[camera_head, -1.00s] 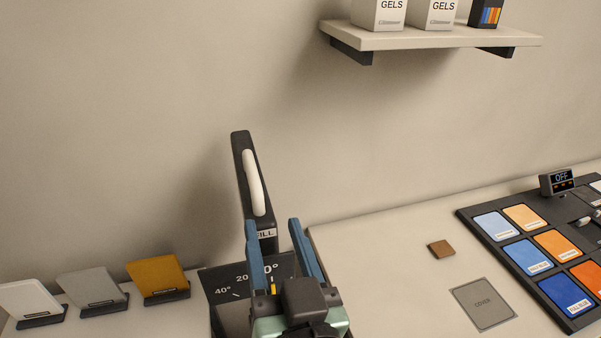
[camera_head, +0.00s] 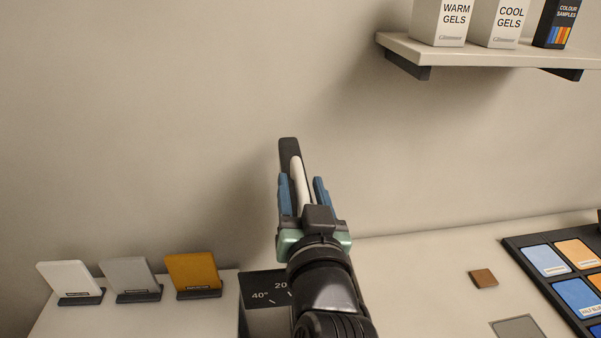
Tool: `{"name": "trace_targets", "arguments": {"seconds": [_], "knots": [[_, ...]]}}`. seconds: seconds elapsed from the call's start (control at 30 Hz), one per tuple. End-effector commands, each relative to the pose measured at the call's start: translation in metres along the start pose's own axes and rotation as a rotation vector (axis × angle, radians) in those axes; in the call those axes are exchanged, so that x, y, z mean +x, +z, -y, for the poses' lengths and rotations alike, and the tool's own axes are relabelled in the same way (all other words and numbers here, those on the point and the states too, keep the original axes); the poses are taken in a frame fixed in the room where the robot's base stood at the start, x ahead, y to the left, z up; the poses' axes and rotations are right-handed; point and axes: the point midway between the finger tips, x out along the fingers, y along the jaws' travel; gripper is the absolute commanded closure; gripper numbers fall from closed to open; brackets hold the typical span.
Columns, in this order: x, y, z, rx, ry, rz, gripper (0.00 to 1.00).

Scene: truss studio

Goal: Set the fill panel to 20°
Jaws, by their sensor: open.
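The fill panel (camera_head: 288,149) is a dark upright slab near the wall, seen nearly edge-on, with a white handle (camera_head: 297,172) on its near side. My gripper (camera_head: 303,190) is open, its two blue fingers on either side of the handle in the picture. I cannot tell whether they touch it. My gripper and arm hide the rest of the plate, the pointer and the panel's lower part.
White, grey and amber sample cards (camera_head: 193,271) stand in dark holders at the left. A brown square (camera_head: 483,278), a grey cover square (camera_head: 516,327) and a board of colour gels (camera_head: 565,275) lie at the right. A shelf (camera_head: 480,52) with boxes hangs above right.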

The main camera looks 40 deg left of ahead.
Motion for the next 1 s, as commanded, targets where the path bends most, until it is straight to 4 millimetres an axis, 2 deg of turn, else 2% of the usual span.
{"name": "trace_targets", "arguments": {"seconds": [0.2,0.47,0.77,1.0], "knots": [[0.0136,-0.0001,0.0006,-0.002,-0.001,0.0,0.48],[0.0143,0.0005,0.0004,-0.002,0.0,-0.001,0.48],[0.014,0.0003,0.0003,-0.001,0.0,-0.001,1.0],[0.014,0.0002,0.0003,-0.001,0.0,-0.001,1.0]]}}
